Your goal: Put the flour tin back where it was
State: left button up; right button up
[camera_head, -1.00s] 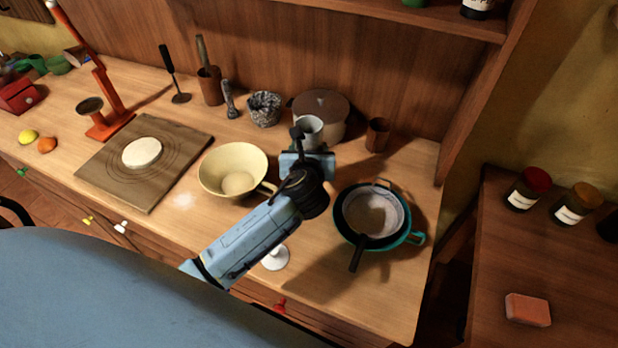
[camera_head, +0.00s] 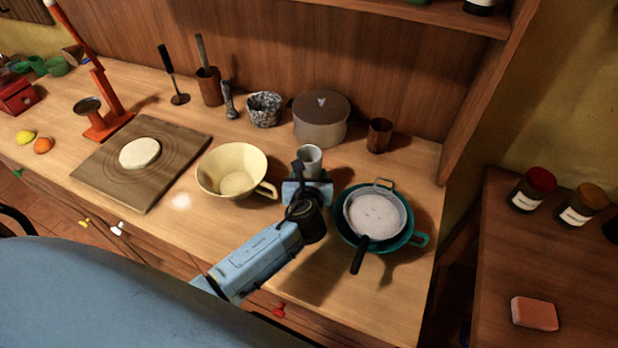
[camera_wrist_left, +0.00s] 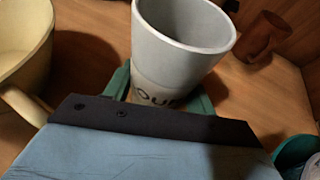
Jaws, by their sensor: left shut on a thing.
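The flour tin (camera_head: 309,158) is a pale grey, open-topped cup with dark lettering. My left gripper (camera_head: 307,184) is shut on it, and the tin looks roughly upright. In the left wrist view, the tin (camera_wrist_left: 183,45) stands between the green fingers (camera_wrist_left: 163,93), with the end of its label showing and a plain grey inner wall. It is over the counter (camera_head: 330,290), between the cream bowl and the teal pan. I cannot tell whether its base touches the wood. My right gripper is not in view.
The cream bowl (camera_head: 222,187) is left of the tin, and the teal pan (camera_head: 419,240) with a sieve (camera_head: 376,212) is right. A lidded pot (camera_head: 320,122) and brown cup (camera_head: 379,136) stand behind. A board (camera_head: 110,180) with dough lies left. The front right counter is clear.

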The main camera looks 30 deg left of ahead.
pick_arm(q)
jog(key=shift+w+f, duration=0.1)
jog(key=shift+f, duration=0.1)
jog(key=shift+f, duration=0.1)
jog(key=o, duration=0.8)
jog(key=shift+f, duration=0.2)
jog(key=shift+c, duration=0.2)
jog(key=o, duration=0.4)
jog(key=shift+o, duration=0.2)
